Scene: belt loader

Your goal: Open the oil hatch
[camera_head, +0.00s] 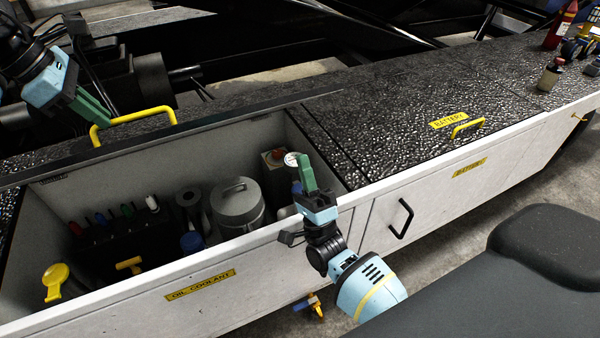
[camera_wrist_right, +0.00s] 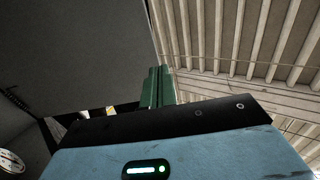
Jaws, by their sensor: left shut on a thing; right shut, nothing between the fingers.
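The oil hatch lid (camera_head: 225,115) is black and textured with a yellow handle (camera_head: 130,117). Its front edge stands away from the front rim of the white box, and the compartment (camera_head: 265,236) marked "OIL COOLANT" is uncovered. My left gripper (camera_head: 92,108) is shut on the handle at its left end. My right gripper (camera_head: 307,172) is shut and empty, with its green fingers pointing up at the compartment's right front corner. In the right wrist view its fingers (camera_wrist_right: 158,87) are together beside a large grey panel (camera_wrist_right: 75,45); I cannot tell if they touch it.
Inside the compartment are a grey jug (camera_head: 238,203), a red-and-grey can (camera_head: 273,165), a tool rack (camera_head: 110,235) and a yellow funnel-like piece (camera_head: 55,280). The closed battery lid (camera_head: 400,120) lies to the right. Bottles (camera_head: 549,75) stand at its far end.

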